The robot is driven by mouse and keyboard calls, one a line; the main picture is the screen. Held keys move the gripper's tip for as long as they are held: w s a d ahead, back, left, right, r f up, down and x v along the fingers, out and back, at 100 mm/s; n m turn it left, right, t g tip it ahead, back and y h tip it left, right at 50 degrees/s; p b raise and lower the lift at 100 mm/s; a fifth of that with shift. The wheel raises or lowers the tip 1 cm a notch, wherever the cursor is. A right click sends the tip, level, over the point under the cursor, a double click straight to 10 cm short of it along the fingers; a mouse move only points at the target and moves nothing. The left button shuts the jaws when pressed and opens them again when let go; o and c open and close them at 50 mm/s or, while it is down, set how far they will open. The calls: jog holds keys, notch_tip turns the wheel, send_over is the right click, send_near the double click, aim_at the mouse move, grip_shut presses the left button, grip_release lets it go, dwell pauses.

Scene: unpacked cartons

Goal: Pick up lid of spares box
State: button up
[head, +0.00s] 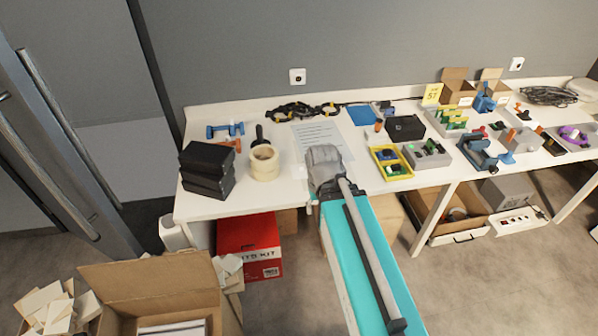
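I cannot make out a label that names a spares box or its lid. Possible boxes on the white table (225,208) are a small black box (405,128) right of centre and a stack of black boxes (207,172) at the left end. A yellow open tray (391,163) with small parts lies in front of the small black box, beside a grey compartment tray (428,154). Grey and teal parts of my own body rise from the bottom right to the table's front edge. I cannot make out my gripper's fingers.
Tape rolls (264,163) and a paper sheet (322,140) lie on the table. Tools and small cartons crowd its right side. A red box (249,246) stands under the table. An open carton (165,285) stands in front at lower left.

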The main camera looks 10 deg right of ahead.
jog(key=r+m+p, duration=0.2)
jog(key=m, duration=1.6)
send_over(301, 166)
jog(key=shift+s+d, duration=0.1)
jog(key=shift+f, duration=0.2)
notch_tip(301, 166, down, 8)
jog(key=b, duration=0.8)
jog(key=shift+f+b, duration=0.2)
jog(key=shift+b, duration=0.15)
jog(key=shift+f+b, duration=2.6)
